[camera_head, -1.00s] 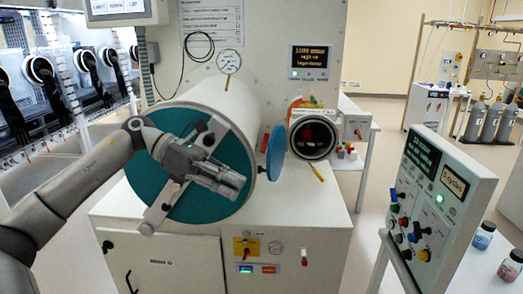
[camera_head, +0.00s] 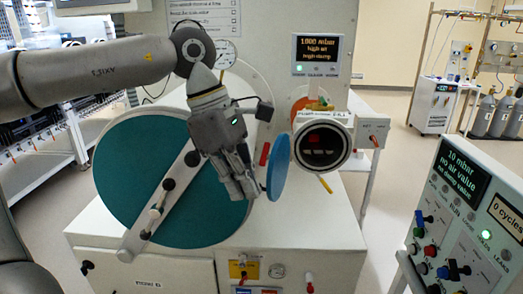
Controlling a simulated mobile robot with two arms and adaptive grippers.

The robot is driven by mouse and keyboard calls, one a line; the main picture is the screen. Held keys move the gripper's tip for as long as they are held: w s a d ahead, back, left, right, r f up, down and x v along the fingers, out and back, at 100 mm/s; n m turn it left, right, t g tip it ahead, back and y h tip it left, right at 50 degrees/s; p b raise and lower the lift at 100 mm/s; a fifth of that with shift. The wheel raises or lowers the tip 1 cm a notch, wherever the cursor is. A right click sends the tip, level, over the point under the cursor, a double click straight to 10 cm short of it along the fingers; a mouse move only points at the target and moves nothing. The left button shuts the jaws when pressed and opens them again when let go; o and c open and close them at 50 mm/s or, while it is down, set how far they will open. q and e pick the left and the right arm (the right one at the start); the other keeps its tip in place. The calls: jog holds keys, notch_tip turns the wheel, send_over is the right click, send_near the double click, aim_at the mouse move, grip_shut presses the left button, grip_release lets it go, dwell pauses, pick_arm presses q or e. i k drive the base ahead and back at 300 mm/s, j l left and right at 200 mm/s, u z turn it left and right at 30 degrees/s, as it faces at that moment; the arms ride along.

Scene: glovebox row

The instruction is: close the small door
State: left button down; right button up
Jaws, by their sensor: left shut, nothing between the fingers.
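The small door (camera_head: 278,166) is a round blue disc seen nearly edge-on. It stands open to the left of the small round port (camera_head: 322,146), whose dark opening is uncovered. My left gripper (camera_head: 246,196) points downward just left of the small door, in front of the large teal door (camera_head: 130,165). Its fingers are together with nothing between them. Whether it touches the small door I cannot tell. My right gripper is not in view.
A grey bar with dark knobs (camera_head: 160,205) crosses the large teal door, which is closed. A yellow handle (camera_head: 325,184) sticks out below the small port. A control panel (camera_head: 462,215) stands at the right front. A gauge (camera_head: 226,52) is partly behind my arm.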

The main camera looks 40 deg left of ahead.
aim_at(279, 165)
jog(key=i+j, duration=0.75)
